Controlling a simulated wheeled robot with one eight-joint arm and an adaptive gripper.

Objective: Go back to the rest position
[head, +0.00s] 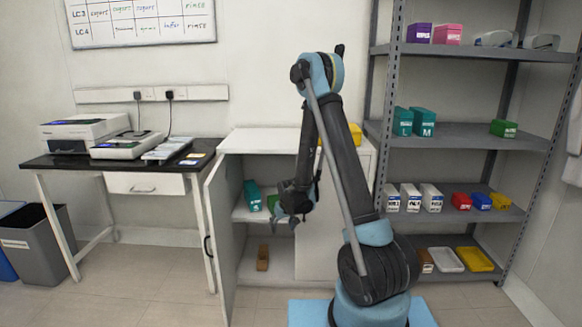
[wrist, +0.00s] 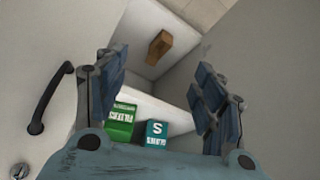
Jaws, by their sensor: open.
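My gripper (head: 284,221) is in front of the open white cabinet (head: 338,168), at about the height of its middle shelf. In the wrist view my gripper (wrist: 160,100) has its two blue-grey fingers spread wide with nothing between them. Beyond the fingers, a green box (wrist: 121,122) and a teal box (wrist: 154,137) marked S stand on the cabinet's shelf. The teal box (head: 253,195) also shows in the head view; the green box (head: 272,202) is partly hidden by my gripper. My arm is bent, with its elbow raised above the cabinet top.
The cabinet door (head: 222,238) stands open to the left of my gripper. A brown block (head: 262,257) lies on the cabinet floor. A grey shelf rack (head: 455,135) with several boxes is at the right. A desk (head: 110,165) with devices and grey bin (head: 38,243) are left.

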